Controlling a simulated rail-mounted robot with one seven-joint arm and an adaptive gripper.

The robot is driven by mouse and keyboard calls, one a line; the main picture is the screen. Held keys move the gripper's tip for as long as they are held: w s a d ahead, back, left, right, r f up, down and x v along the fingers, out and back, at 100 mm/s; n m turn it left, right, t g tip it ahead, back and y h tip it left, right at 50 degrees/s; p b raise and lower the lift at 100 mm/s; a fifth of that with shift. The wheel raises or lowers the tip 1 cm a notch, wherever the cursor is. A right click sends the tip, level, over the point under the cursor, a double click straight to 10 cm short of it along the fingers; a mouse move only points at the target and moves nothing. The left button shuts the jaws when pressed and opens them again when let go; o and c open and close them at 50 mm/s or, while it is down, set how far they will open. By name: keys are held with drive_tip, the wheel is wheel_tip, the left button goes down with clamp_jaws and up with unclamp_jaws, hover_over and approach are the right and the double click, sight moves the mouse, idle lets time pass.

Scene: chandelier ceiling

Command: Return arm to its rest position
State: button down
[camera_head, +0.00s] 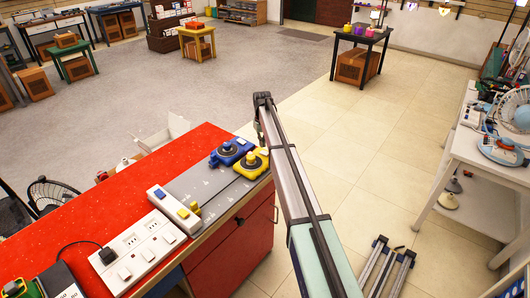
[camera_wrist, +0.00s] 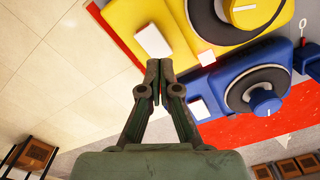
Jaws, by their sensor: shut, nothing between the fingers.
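My arm reaches up from the lower right in the head view and bends at its top, beside the right edge of the red counter (camera_head: 95,205). My gripper (camera_head: 259,132) hangs from that bend, partly hidden and small in this view. In the wrist view my gripper (camera_wrist: 158,68) is shut, its two fingertips together with nothing between them. A yellow device with a dial (camera_head: 251,165) and a blue device with a dial (camera_head: 231,151) stand at the counter's far right corner. In the wrist view the yellow device (camera_wrist: 205,30) and the blue device (camera_wrist: 220,88) appear just beyond the fingertips.
White power strips (camera_head: 146,252) lie on the counter near a grey panel (camera_head: 204,186). A white table (camera_head: 468,150) with a fan (camera_head: 515,112) stands at the right. Tiled floor between counter and table is mostly open, with a metal frame (camera_head: 385,270) low down.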

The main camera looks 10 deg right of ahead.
drive_tip(key=shift+r+p, duration=0.5)
drive_tip(key=shift+r, duration=1.3)
